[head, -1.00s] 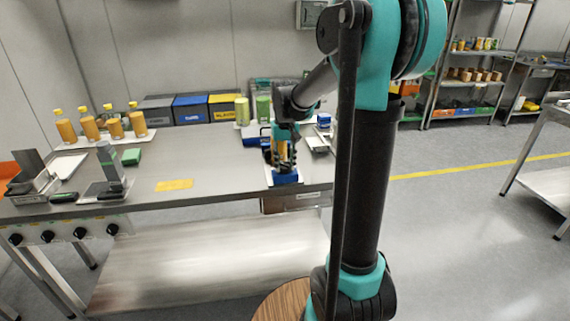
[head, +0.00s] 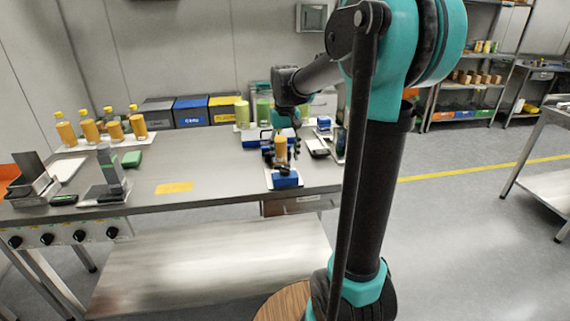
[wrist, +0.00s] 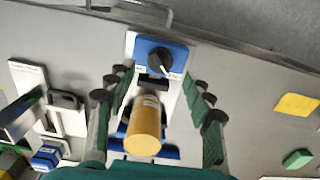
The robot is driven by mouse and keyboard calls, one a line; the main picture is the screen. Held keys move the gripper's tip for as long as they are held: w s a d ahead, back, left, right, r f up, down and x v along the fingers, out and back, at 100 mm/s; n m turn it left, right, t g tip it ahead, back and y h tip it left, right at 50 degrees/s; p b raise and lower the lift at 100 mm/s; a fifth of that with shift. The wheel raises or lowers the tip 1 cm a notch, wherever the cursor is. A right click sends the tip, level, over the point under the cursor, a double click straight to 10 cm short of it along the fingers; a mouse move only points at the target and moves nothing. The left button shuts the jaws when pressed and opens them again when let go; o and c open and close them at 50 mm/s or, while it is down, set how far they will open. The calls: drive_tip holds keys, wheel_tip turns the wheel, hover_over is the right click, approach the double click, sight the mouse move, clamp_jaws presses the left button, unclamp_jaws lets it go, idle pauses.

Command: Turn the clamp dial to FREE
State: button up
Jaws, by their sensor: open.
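The clamp dial (wrist: 158,60) is a black knob with a pale pointer line on a blue block (wrist: 176,50); lettering is too small to read. In the head view the blue block (head: 286,181) sits at the table's front edge. In the head view my gripper (head: 279,154) is small and partly mixed with the cylinder.
A dark-handled device (wrist: 62,105) lies left of the clamp in the wrist view. A yellow label (head: 174,188) lies on open tabletop (head: 215,165). Several orange bottles (head: 90,131) stand back left. Blue and yellow bins (head: 192,111) line the wall.

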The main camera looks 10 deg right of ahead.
sight(285, 169)
wheel_tip(285, 169, up, 7)
idle(0.3)
drive_tip(key=shift+f, duration=0.15)
drive_tip(key=s+d+f+t, duration=0.3)
drive_tip(key=s+f+t, duration=0.1)
drive_tip(key=s+f, duration=1.7)
drive_tip(key=shift+d+f, duration=0.2)
drive_tip(key=shift+f, duration=0.2)
